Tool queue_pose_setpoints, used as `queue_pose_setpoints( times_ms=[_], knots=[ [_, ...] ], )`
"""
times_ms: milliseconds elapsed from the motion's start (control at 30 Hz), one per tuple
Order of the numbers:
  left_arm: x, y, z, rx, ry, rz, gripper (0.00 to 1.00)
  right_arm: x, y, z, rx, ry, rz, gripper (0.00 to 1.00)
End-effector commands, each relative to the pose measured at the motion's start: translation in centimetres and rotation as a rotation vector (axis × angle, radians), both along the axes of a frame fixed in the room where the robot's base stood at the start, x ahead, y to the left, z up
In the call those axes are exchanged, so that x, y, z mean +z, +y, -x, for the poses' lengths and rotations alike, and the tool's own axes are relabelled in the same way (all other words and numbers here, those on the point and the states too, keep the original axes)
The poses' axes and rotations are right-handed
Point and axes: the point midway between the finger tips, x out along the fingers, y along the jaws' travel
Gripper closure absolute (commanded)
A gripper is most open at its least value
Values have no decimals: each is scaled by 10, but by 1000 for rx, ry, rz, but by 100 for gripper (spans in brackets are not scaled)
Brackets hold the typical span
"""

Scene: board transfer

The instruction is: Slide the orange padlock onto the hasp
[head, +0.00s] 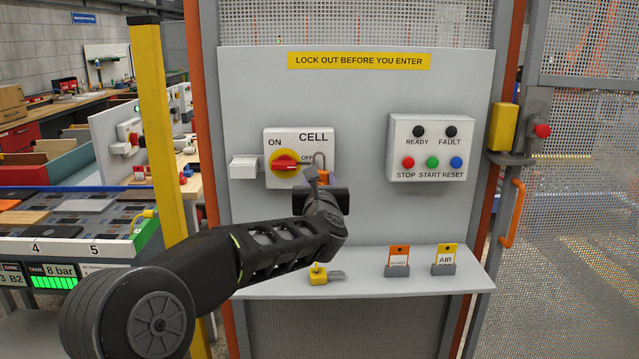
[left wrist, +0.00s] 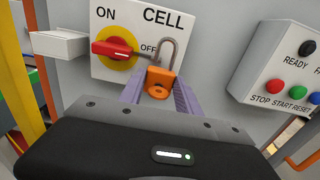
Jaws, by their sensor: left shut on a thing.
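The orange padlock (left wrist: 159,83) is held upright between the fingers of my left gripper (left wrist: 158,92), its grey shackle (left wrist: 176,44) pointing up. In the head view the padlock (head: 323,176) is partly hidden by my left gripper (head: 324,181), in front of the CELL switch box. The red switch handle (left wrist: 112,48) on its yellow disc lies sideways. A thin grey piece that looks like the hasp (left wrist: 137,55) reaches from the handle toward the shackle's left leg. I cannot tell whether the shackle passes through it. My right gripper is not in view.
A small white box (head: 244,167) sticks out left of the switch, and a button box (head: 432,148) to the right. The shelf (head: 365,285) below carries a yellow padlock (head: 318,274) and two tags in holders (head: 398,262). A yellow post (head: 158,130) stands left.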

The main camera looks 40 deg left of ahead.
Motion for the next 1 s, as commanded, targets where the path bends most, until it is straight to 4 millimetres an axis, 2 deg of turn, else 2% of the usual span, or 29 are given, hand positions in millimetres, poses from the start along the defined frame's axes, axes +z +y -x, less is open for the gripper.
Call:
queue_pose_setpoints(
  times_ms=[1000],
  knots=[
    [0,10,-14,-1,-1,-1,100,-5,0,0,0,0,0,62]
  ],
)
